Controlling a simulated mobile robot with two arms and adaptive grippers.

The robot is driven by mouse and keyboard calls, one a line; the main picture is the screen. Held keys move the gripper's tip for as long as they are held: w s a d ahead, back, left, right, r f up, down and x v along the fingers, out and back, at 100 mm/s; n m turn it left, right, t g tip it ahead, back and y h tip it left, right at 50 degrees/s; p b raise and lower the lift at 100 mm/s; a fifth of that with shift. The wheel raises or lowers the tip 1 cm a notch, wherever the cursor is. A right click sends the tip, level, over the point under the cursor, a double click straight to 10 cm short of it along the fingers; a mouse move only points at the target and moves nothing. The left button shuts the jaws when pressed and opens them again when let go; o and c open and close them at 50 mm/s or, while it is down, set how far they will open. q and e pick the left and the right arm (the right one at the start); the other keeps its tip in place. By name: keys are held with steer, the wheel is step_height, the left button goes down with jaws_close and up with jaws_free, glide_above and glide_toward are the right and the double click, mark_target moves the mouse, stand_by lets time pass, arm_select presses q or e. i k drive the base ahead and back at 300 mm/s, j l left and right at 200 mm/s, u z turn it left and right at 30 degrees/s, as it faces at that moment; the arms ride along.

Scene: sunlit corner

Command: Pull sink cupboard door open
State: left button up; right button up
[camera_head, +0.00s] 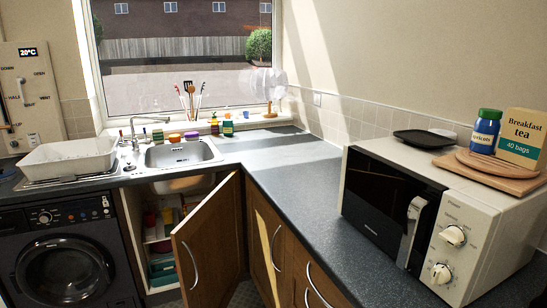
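The sink cupboard door (212,240) is wooden with a curved metal handle (190,265). It stands wide open, swung out toward me and hinged on its right side. The open sink cupboard (150,222) below the sink (185,153) shows shelves with several bottles and packets. The door hides the right part of the inside. Neither of my grippers is in view.
A black washing machine (68,262) stands left of the cupboard. Closed wooden cupboards (267,245) run along the right under the dark worktop (283,190). A microwave (425,215) stands on it. A white dish rack (68,157) sits by the sink.

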mark_target(207, 246)
steer(key=i+j+z, duration=0.1)
steer(key=j, duration=0.25)
steer(key=i+j+z, duration=0.1)
steer(key=j, duration=0.3)
steer(key=i+j+z, duration=0.15)
steer(key=j, duration=0.25)
